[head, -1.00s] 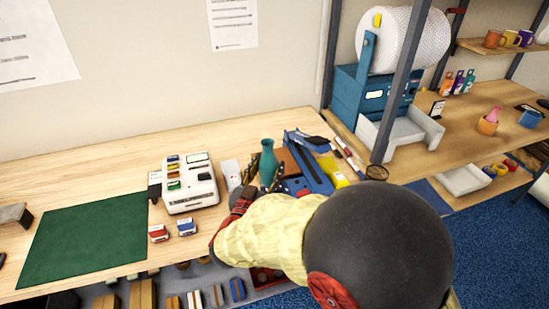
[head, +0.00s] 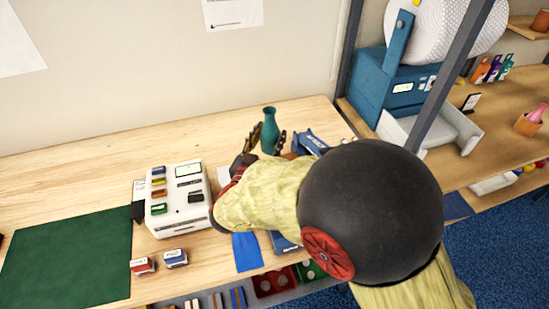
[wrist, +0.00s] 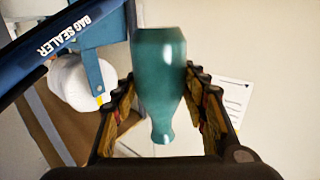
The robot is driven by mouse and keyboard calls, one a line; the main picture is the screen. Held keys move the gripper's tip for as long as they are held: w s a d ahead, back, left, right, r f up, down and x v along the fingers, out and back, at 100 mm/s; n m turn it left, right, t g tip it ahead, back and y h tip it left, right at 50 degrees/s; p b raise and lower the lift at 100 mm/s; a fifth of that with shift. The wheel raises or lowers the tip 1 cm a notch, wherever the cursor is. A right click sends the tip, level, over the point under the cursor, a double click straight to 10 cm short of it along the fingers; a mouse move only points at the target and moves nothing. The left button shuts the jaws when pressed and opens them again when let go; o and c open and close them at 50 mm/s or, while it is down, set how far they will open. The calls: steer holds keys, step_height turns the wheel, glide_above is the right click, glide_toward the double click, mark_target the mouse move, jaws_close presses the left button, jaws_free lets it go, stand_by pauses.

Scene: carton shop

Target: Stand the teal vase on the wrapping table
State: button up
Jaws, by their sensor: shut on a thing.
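The teal vase (head: 269,131) stands out above my gripper (head: 268,138) in the head view, neck upward and about upright. One finger is on each side of its body. In the wrist view the vase (wrist: 158,75) sits between the two fingers of my gripper (wrist: 160,85), neck toward the picture's bottom. My gripper is shut on it. The vase appears raised off the light wood table (head: 75,165), though its base is hidden by my gripper in the head view. I cannot tell how high it is.
A green mat (head: 70,260) lies at the table's left. A white card machine (head: 178,200) and two small boxes (head: 160,260) stand between mat and arm. A rack post (head: 455,75) stands right.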

step_height(320, 180, down, 8)
steer(key=b, duration=0.2)
steer(key=shift+b, duration=0.4)
steer(key=o, duration=1.3)
steer(key=shift+f, duration=0.15)
